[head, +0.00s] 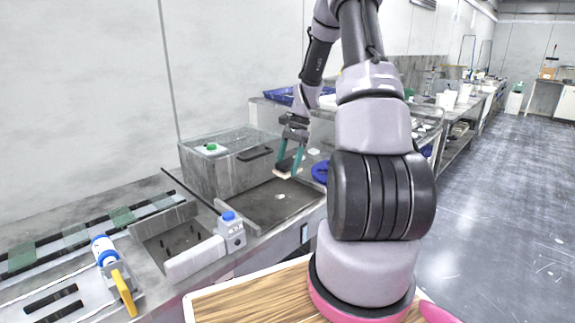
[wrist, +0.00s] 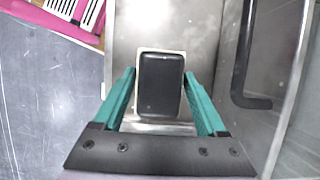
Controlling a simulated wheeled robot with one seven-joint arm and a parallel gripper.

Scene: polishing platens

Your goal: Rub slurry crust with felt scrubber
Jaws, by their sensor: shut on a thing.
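The felt scrubber is a black block (wrist: 161,85) with a cream edge below it, and its pale underside edge also shows in the head view (head: 284,175). My gripper (head: 289,165) has its two green fingers shut on the scrubber, one on each side; the fingers also show in the wrist view (wrist: 159,98). The scrubber is held over or at the back part of a dark, sunken metal surface (head: 262,209). A small pale patch (head: 280,196) on that surface may be the slurry crust; I cannot tell for sure. Whether the scrubber touches the surface is not clear.
A clear box (head: 205,178) with a black handle stands left of my gripper. A blue-capped grey fixture (head: 231,232) and a blue-white tool with a yellow handle (head: 107,252) are nearer at left. A blue round thing (head: 320,172) is to the right. Open floor lies at right.

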